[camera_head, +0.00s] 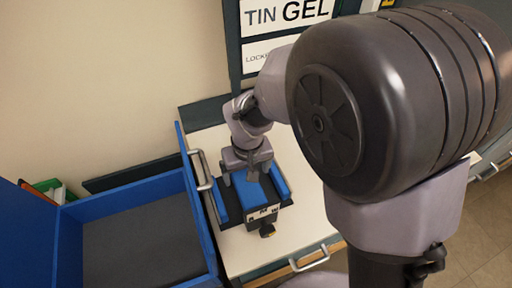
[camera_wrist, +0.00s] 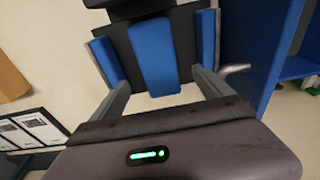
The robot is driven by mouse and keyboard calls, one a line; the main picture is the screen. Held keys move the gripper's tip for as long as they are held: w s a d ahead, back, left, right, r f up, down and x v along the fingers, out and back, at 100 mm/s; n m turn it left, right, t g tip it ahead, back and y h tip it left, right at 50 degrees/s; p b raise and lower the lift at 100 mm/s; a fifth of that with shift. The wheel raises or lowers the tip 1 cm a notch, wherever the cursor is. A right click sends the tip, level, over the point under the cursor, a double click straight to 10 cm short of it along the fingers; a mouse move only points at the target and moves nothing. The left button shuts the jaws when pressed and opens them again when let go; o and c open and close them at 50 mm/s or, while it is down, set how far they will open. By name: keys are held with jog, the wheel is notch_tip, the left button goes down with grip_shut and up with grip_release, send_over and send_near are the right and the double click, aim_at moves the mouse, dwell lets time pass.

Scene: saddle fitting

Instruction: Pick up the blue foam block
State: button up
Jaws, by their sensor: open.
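The blue foam block (camera_head: 249,193) lies in the middle of a black holder (camera_head: 231,207) on the cream counter, between two blue side pads. In the wrist view the block (camera_wrist: 154,58) is a long blue piece running away from me, between the pads. My gripper (camera_head: 249,177) is above the holder, pointing down. In the wrist view its open fingers (camera_wrist: 163,79) stand to either side of the block's near end, with visible gaps. Nothing is held. In the head view my gripper hides the block's far part.
A large blue-walled bin (camera_head: 130,206) with a dark floor stands left of the counter. A metal handle (camera_head: 201,169) is beside the holder, and another handle (camera_head: 309,259) is on the counter's front. The cream counter top (camera_head: 305,217) is clear to the right of the holder.

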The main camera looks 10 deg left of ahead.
aim_at(248, 184)
notch_tip(248, 184, down, 7)
jog(key=b, duration=0.3)
jog(key=shift+w+f+b, duration=0.1)
jog(key=shift+f+b, duration=0.1)
jog(key=shift+b, duration=0.1)
jog(key=shift+r, duration=0.2)
jog(key=c, duration=1.5)
